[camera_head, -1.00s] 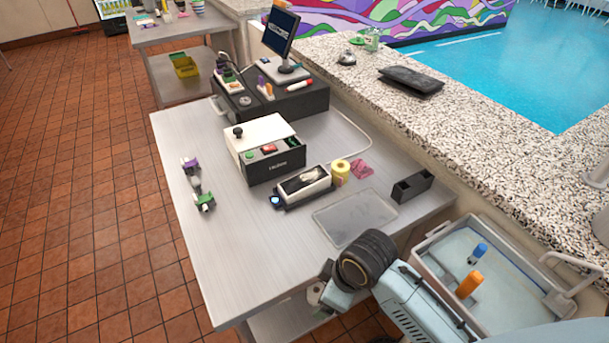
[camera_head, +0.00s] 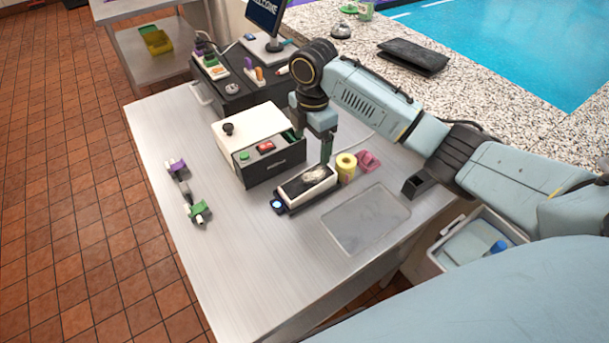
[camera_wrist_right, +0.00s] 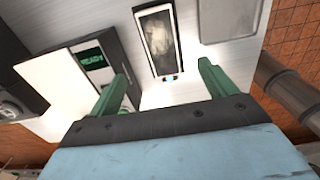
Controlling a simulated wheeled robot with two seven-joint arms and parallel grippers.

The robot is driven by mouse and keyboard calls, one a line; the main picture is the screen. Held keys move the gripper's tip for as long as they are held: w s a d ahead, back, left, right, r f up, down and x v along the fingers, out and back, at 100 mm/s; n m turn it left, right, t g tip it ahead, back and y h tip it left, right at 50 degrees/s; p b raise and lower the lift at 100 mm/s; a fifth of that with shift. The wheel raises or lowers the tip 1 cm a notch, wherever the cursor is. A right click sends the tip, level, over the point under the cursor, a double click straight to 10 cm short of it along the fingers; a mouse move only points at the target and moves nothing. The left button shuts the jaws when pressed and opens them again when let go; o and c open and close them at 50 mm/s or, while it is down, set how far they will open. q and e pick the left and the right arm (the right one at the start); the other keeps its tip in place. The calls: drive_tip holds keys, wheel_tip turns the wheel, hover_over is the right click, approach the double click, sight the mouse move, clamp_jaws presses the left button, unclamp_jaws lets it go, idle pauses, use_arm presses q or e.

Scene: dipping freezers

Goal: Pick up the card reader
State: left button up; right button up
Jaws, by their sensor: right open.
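A slim black device with a pale, smudged top panel and a small blue light at its near end, which looks like the card reader (camera_head: 304,189), lies flat on the metal table. It also shows in the right wrist view (camera_wrist_right: 157,42), top centre. My right gripper (camera_head: 312,152) is above its far side, near the white-and-black box, pointing down. In the wrist view the green fingers of the right gripper (camera_wrist_right: 163,70) are apart and empty, with the lit end of the device between them in the picture. The gripper appears clear of it. My left gripper is out of view.
A white-and-black box (camera_head: 252,132) stands close left of the device; a yellow roll (camera_head: 346,167) and pink pad (camera_head: 369,160) are at its right. A translucent mat (camera_head: 366,219) lies nearer. Purple and green items (camera_head: 186,190) sit left. The table's front-left is bare.

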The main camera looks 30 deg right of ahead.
hover_over(309, 179)
drive_tip(key=f, duration=0.7)
drive_tip(key=shift+w+d+f, duration=0.1)
drive_tip(key=shift+d+f, duration=0.2)
drive_tip(key=shift+d, duration=0.05)
drive_tip(key=shift+a+f, duration=0.15)
drive_tip(key=shift+f, duration=1.25)
drive_tip(key=shift+a+f, duration=0.15)
drive_tip(key=shift+f, duration=1.2)
drive_tip(key=shift+c, duration=0.2)
drive_tip(key=shift+r, duration=0.1)
drive_tip(key=c, duration=1.2)
